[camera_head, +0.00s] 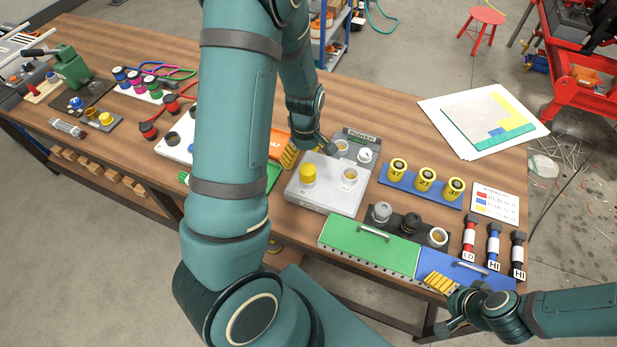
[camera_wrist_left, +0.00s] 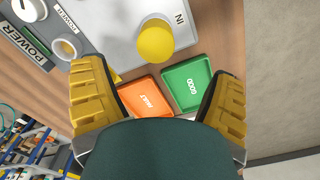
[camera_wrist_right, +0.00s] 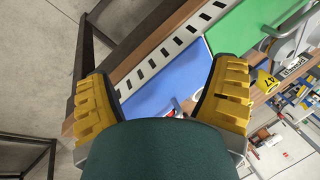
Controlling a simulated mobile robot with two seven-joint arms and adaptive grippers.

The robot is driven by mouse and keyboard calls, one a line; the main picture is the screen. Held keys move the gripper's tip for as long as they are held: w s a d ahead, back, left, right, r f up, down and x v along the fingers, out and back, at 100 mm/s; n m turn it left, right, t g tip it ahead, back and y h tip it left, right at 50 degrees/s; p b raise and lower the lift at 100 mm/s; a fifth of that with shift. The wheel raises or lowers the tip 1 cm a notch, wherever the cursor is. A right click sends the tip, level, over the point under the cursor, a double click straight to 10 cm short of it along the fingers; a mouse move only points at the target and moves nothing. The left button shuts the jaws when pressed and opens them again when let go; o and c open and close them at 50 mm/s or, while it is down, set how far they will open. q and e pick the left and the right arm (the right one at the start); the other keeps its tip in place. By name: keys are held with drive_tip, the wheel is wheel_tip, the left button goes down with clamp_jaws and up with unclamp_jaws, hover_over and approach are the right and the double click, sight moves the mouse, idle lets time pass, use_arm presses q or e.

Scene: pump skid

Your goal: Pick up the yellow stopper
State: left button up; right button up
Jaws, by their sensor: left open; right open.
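The yellow stopper (camera_head: 308,173) stands upright on the left part of the grey pump box (camera_head: 330,199), by a label reading IN. In the left wrist view the stopper (camera_wrist_left: 156,41) shows as a round yellow top, ahead of and between the fingers. My left gripper (camera_head: 292,153) is open and empty, at the back left edge of the box, apart from the stopper. The left wrist view shows its spread fingers (camera_wrist_left: 157,95). My right gripper (camera_head: 441,288) is open and empty over the blue lid (camera_head: 455,266) at the front right; the lid also shows between its fingers (camera_wrist_right: 160,98).
Orange and green trays (camera_wrist_left: 148,97) lie beside the box.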

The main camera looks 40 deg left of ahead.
sight(308, 168)
use_arm(q)
drive_tip(key=f, duration=0.8)
drive_tip(key=shift+w+d+b, duration=0.2)
drive_tip(key=shift+b, duration=0.1)
drive_tip(key=shift+c, duration=0.4)
drive_tip(key=c, duration=1.3)
